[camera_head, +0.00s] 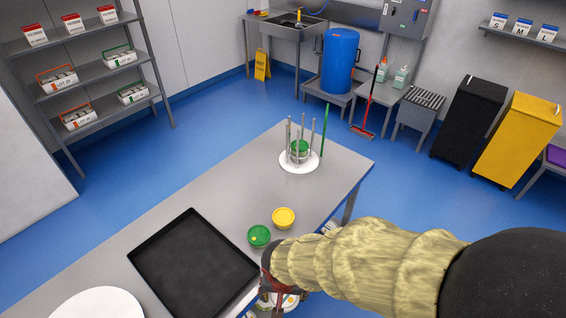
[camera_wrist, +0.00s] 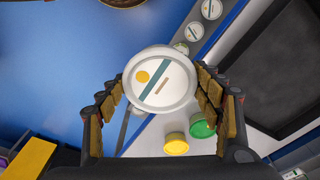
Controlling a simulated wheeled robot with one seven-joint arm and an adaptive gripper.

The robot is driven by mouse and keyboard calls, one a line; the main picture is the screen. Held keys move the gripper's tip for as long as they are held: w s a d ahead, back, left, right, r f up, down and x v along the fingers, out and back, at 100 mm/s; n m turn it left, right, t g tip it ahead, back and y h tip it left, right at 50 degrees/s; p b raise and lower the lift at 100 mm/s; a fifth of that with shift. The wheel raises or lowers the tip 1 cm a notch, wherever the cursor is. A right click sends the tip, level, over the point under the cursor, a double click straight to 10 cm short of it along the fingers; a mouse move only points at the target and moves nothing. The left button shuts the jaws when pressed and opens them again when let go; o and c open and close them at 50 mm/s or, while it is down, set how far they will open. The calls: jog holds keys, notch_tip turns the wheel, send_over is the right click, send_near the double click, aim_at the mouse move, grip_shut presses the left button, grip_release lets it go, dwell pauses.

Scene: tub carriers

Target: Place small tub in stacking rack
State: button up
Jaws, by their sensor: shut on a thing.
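My gripper (camera_wrist: 158,88) is shut on a small tub (camera_wrist: 161,75). The tub has a round white lid with a teal stripe and a yellow-orange dot. The stacking rack (camera_head: 287,165) stands at the table's far end, apart from my gripper. It has a round white base and upright grey posts, with a green-topped tub (camera_head: 299,147) between them.
A green tub (camera_head: 259,236) and a yellow tub (camera_head: 284,217) stand on the table (camera_head: 225,200) between my gripper and the rack. A black tray (camera_head: 190,264) lies to the left. A white disc (camera_head: 97,304) is at the near left. The table before the rack is clear.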

jog(key=shift+s+d+r+n, duration=0.15)
jog(key=shift+s+n, duration=0.05)
jog(key=shift+n, duration=0.1)
jog(key=shift+w+a+f+n, duration=0.2)
jog(key=shift+w+a+n, duration=0.1)
jog(key=shift+w+n, duration=0.15)
jog(key=shift+w+a+r+n, duration=0.15)
jog(key=shift+a+r+n, duration=0.1)
jog(key=shift+r+n, duration=0.15)
jog(key=w+d+f+n+b, duration=0.1)
jog(key=w+f+b, duration=0.1)
jog(key=w, duration=0.5)
jog(key=w+d+f+n+b, duration=0.2)
jog(key=w, duration=0.5)
jog(key=w+d+f+m+b, duration=0.2)
jog(key=d+f, duration=0.3)
jog(key=d, duration=0.3)
jog(key=w+d+f+m+b, duration=0.2)
jog(key=w+d+f+b, duration=0.1)
jog(key=d, duration=0.5)
notch_tip(320, 180, down, 2)
jog(key=shift+w+d+f, duration=0.1)
jog(key=shift+w+d, duration=0.2)
jog(key=shift+w, duration=0.6)
